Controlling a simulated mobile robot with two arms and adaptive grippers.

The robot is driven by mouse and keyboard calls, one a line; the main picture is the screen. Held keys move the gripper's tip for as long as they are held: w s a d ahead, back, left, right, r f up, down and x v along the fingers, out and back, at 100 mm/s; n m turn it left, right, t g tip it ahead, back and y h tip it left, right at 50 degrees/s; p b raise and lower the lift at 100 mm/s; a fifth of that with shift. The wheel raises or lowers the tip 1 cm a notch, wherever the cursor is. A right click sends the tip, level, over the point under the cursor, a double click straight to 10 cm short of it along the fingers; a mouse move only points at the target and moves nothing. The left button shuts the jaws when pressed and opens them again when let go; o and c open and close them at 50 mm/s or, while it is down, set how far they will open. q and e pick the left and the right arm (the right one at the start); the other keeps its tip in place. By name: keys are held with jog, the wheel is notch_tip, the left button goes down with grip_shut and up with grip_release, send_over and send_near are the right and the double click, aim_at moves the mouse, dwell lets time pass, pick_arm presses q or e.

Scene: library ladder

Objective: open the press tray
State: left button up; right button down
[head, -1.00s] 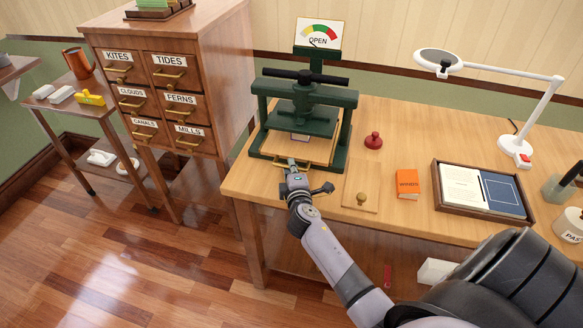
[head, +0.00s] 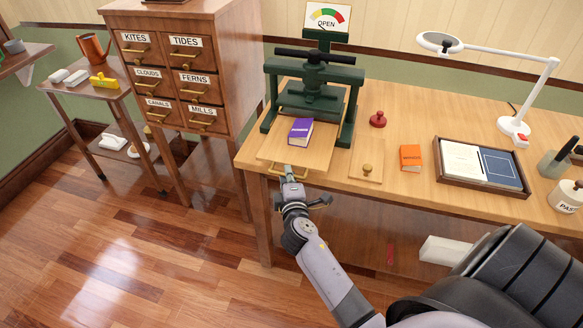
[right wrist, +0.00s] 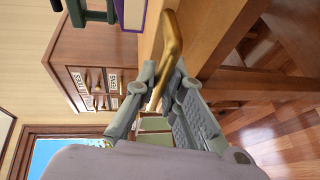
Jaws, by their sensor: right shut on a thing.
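The green book press (head: 313,95) stands at the left end of the wooden workbench. Its wooden tray (head: 271,151) is slid out toward me, past the bench's front edge. A purple book (head: 301,131) lies on the tray, in front of the press frame. My right gripper (head: 289,174) is at the tray's front, shut on the brass handle (head: 275,171). In the right wrist view the handle (right wrist: 172,45) runs between the fingers (right wrist: 160,90). My left gripper is not in view.
On the bench are a dark red knob (head: 378,119), a small board with a wooden knob (head: 366,170), an orange book (head: 411,158), a framed tray (head: 437,172) and a white lamp (head: 514,128). A drawer cabinet (head: 166,75) stands left of the bench. Floor in front is clear.

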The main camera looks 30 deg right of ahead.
jog(key=shift+s+a+f, duration=0.15)
jog(key=shift+s+a, duration=0.7)
jog(key=shift+a, duration=0.2)
jog(key=c, duration=1.8)
grip_release()
jog(key=shift+s+a, duration=0.1)
jog(key=shift+s, duration=0.05)
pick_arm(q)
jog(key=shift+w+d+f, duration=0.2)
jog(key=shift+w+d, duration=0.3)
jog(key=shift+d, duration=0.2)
pick_arm(e)
jog(key=shift+o, duration=0.7)
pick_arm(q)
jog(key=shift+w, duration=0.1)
pick_arm(e)
jog(key=v, duration=0.7)
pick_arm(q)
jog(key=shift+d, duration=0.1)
pick_arm(e)
jog(key=shift+s, duration=0.15)
